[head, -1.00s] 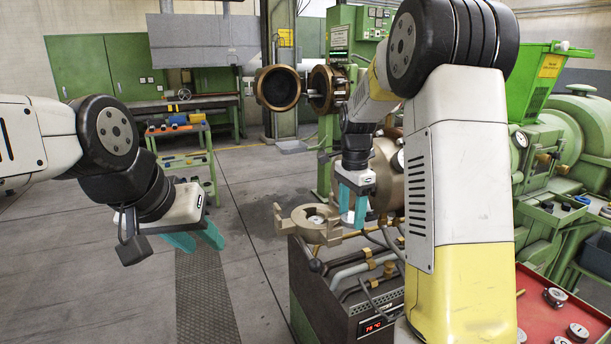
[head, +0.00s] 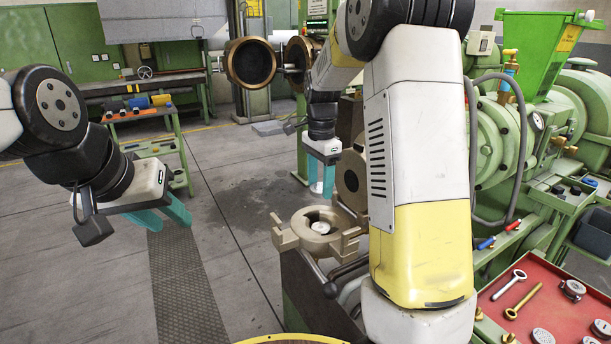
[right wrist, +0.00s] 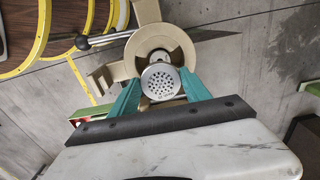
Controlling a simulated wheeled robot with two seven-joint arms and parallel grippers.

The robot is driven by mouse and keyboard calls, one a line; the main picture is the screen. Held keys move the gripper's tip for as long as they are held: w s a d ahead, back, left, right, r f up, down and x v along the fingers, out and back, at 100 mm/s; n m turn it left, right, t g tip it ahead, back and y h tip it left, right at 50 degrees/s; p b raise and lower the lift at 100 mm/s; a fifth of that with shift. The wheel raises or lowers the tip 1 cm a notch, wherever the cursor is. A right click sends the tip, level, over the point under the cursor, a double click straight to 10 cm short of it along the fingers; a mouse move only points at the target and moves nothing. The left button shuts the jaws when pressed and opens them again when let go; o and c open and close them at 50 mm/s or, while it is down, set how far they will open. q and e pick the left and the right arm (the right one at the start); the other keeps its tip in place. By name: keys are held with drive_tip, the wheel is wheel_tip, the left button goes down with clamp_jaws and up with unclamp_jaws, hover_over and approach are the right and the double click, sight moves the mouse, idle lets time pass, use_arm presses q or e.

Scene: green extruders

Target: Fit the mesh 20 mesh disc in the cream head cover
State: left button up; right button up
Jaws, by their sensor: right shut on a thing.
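My right gripper (head: 321,178) is above and beyond the cream head cover (head: 286,238) in the head view, fingers pointing down. In the right wrist view, its teal fingers (right wrist: 160,92) are shut on a round silver disc with many small holes, the mesh disc (right wrist: 160,82). The disc covers part of the cream head cover (right wrist: 142,52), which is apart from it. A small silver round piece (head: 321,228) shows in the middle of the cover. No marking on the held disc is readable. My left gripper (head: 165,217) is open and empty at the left, over the floor.
A red tray (head: 497,322) at the lower right holds several round metal pieces and two bolt-like parts. A brown round flange (head: 352,178) is close to the right of my right gripper. A yellow rim (head: 290,340) shows at the bottom. Open floor lies to the left.

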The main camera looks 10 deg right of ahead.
drive_tip(key=shift+f, duration=4.5)
drive_tip(key=shift+s+f, duration=0.1)
drive_tip(key=shift+f, duration=0.55)
drive_tip(key=shift+f, duration=0.3)
drive_tip(key=o, duration=1.6)
drive_tip(key=shift+r, duration=4.05)
